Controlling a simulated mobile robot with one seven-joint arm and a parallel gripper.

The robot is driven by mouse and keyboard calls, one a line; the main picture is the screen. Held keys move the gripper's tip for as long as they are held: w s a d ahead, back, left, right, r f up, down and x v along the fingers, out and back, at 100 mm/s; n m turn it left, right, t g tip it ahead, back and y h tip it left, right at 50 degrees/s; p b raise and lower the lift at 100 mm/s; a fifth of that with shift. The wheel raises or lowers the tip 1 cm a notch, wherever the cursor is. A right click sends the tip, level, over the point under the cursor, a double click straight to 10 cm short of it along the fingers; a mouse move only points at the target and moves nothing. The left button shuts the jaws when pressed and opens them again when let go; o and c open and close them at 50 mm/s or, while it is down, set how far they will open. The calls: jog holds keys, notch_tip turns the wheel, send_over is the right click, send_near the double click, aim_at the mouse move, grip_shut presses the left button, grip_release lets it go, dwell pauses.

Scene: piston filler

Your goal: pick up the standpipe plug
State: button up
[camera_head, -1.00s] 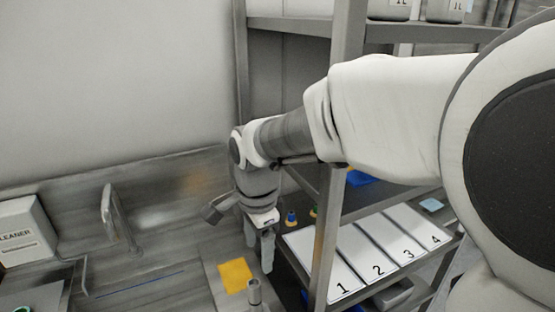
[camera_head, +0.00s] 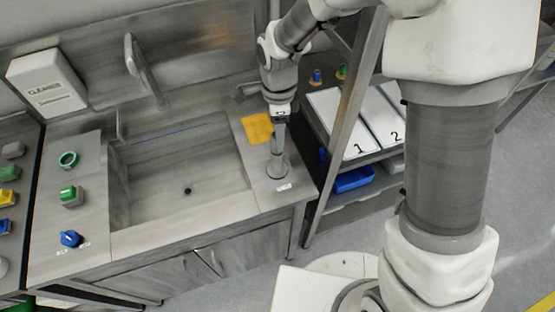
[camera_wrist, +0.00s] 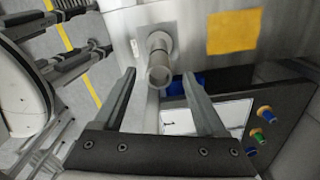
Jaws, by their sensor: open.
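The standpipe plug (camera_head: 278,164) looks like an upright grey metal cylinder, standing on the counter strip to the right of the sink, with a small white label in front of it. In the wrist view the plug (camera_wrist: 159,62) shows from above, on a lighter square plate. My gripper (camera_head: 279,122) points down just above the plug's top in the head view. In the wrist view its two open fingers (camera_wrist: 159,76) frame the plug on the left and right, with nothing held. How far the fingertips are from the plug in height is hard to tell.
A yellow cloth (camera_head: 257,128) lies behind the plug. A shelf post (camera_head: 338,135) and numbered white panels (camera_head: 345,118) stand close on the right.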

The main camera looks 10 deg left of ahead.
aim_at(277, 155)
jog(key=shift+s+a+f+p, duration=0.1)
jog(key=shift+f+p, duration=0.1)
jog(key=shift+f, duration=1.5)
jog(key=shift+s+f+p, duration=0.1)
jog(key=shift+f+p, duration=0.1)
jog(key=shift+f, duration=1.45)
grip_shut()
jog(key=shift+w+r, duration=0.1)
